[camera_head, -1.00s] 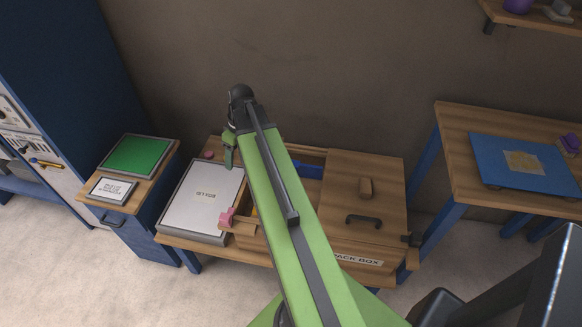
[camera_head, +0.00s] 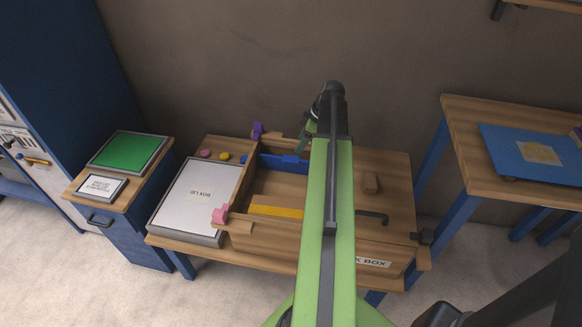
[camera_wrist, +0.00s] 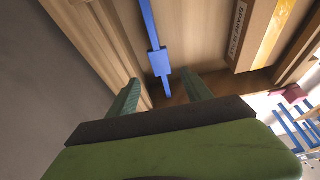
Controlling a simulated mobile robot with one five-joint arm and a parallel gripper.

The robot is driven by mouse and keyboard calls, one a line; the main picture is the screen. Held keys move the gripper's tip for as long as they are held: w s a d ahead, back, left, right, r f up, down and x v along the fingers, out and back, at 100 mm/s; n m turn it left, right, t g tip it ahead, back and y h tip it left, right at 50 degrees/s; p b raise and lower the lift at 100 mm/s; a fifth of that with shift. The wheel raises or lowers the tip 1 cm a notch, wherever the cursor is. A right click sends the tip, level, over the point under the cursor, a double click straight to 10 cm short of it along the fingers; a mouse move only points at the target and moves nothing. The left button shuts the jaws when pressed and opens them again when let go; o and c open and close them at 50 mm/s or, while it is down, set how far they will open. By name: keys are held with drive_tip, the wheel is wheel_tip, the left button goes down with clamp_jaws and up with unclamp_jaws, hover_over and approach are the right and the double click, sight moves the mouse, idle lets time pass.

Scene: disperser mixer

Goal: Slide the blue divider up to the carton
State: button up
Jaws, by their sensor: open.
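The blue divider (camera_head: 283,163) stands across the open part of the wooden box, near its back wall. In the wrist view, the divider (camera_wrist: 151,28) is a thin strip with a thicker block on it. The carton (camera_wrist: 253,32) is brown with a yellow band and lies apart from the divider; in the head view it (camera_head: 287,188) is partly hidden by my arm. My gripper (camera_wrist: 160,92) is open and empty. The divider's near end appears between its fingers, but I cannot tell the depth. In the head view, my gripper (camera_head: 306,140) is above the box's back edge.
The box (camera_head: 385,190) has a covered right half with a handle. A white lid panel (camera_head: 195,196) lies left of the opening. A pink clamp (camera_head: 220,214) and a purple clamp (camera_head: 257,131) sit at the box edges. A table with a blue mat (camera_head: 510,160) is right.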

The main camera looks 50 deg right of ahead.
sight(291, 159)
drive_tip(key=b+x, duration=0.8)
drive_tip(key=x, duration=0.3)
drive_tip(key=shift+s, duration=0.1)
clamp_jaws()
idle(1.0)
